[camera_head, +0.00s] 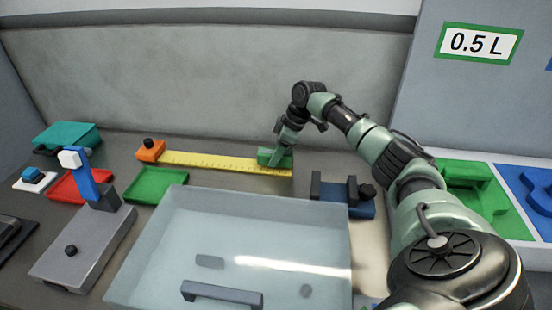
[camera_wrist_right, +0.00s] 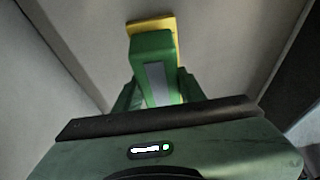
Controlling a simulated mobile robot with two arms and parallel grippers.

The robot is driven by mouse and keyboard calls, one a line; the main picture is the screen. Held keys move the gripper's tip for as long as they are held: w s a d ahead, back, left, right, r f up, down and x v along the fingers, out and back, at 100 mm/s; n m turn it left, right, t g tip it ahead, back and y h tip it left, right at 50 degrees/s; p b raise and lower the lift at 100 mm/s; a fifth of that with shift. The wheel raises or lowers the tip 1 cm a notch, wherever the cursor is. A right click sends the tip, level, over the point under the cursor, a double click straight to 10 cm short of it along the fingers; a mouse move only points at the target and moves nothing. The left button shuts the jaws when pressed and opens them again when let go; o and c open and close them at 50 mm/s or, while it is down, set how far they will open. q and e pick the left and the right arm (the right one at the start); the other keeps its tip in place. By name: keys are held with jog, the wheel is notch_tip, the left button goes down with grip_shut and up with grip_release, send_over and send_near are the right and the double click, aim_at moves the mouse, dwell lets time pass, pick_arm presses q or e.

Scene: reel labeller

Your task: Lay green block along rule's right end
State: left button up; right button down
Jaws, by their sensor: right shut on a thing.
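The yellow rule (camera_head: 215,161) lies on the grey bench, with an orange block (camera_head: 151,151) with a black knob at its left end. The green block (camera_head: 265,156) is at the rule's right end, and my right gripper (camera_head: 277,157) is shut on it from above. In the right wrist view the green block (camera_wrist_right: 152,52) sits between the fingers, with the yellow rule (camera_wrist_right: 151,25) beyond and beside it. I cannot tell whether the block touches the rule or the bench. My left gripper is not in view.
A large clear-lidded box (camera_head: 240,235) fills the front middle. A blue fixture with dark posts (camera_head: 345,205) stands to its right. Green (camera_head: 155,185) and red (camera_head: 72,186) trays and a grey stand (camera_head: 85,245) are at left. Bench behind the rule is clear.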

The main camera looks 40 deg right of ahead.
jog(key=shift+f, duration=0.85)
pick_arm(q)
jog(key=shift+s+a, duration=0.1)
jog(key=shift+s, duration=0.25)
pick_arm(e)
jog(key=shift+f, duration=0.15)
jog(key=c, duration=0.8)
grip_release()
jog(key=shift+c, duration=0.2)
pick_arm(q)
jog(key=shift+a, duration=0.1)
pick_arm(e)
jog(key=b+v, duration=0.1)
jog(key=v, duration=1.1)
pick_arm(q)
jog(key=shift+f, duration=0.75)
